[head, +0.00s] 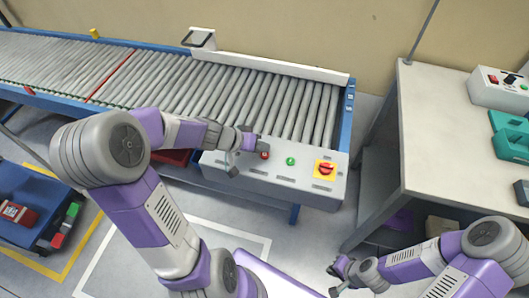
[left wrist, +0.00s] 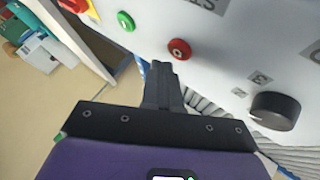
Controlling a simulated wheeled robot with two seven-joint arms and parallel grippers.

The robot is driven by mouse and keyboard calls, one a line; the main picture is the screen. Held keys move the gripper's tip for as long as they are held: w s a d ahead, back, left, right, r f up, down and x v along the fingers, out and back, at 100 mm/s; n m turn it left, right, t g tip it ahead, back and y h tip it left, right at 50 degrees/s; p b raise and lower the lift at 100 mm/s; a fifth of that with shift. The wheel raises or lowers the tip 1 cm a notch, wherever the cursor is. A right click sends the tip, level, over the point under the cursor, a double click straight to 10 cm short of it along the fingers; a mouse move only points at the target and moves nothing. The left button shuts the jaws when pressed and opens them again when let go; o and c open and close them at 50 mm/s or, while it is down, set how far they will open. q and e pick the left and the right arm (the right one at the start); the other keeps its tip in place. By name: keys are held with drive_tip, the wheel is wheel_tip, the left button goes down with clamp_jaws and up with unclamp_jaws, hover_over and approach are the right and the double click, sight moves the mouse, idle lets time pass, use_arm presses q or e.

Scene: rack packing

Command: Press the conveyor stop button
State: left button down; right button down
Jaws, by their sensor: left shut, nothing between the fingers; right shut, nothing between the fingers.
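The red stop button (head: 265,155) is a round button on the light grey control panel (head: 218,165) at the near side of the conveyor. In the left wrist view the red button (left wrist: 180,50) lies just beyond and right of my left fingertips (left wrist: 154,68). My left gripper (head: 257,150) is shut and empty, close beside the button in the head view. A small gap shows in the wrist view; I cannot tell the fingertips' height above the panel. My right gripper (head: 332,268) is shut and empty, low and away from the panel.
A green button (head: 290,161) and a red rotary switch (head: 325,170) on a yellow plate sit right of the stop button. A black knob (left wrist: 275,111) is also on the panel. Conveyor rollers (head: 290,105) lie behind; a table (head: 430,120) stands right.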

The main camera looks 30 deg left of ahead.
sight(261, 155)
use_arm(q)
drive_tip(key=shift+r+p, duration=1.75)
drive_tip(key=shift+r, duration=0.8)
drive_tip(key=shift+f, duration=0.1)
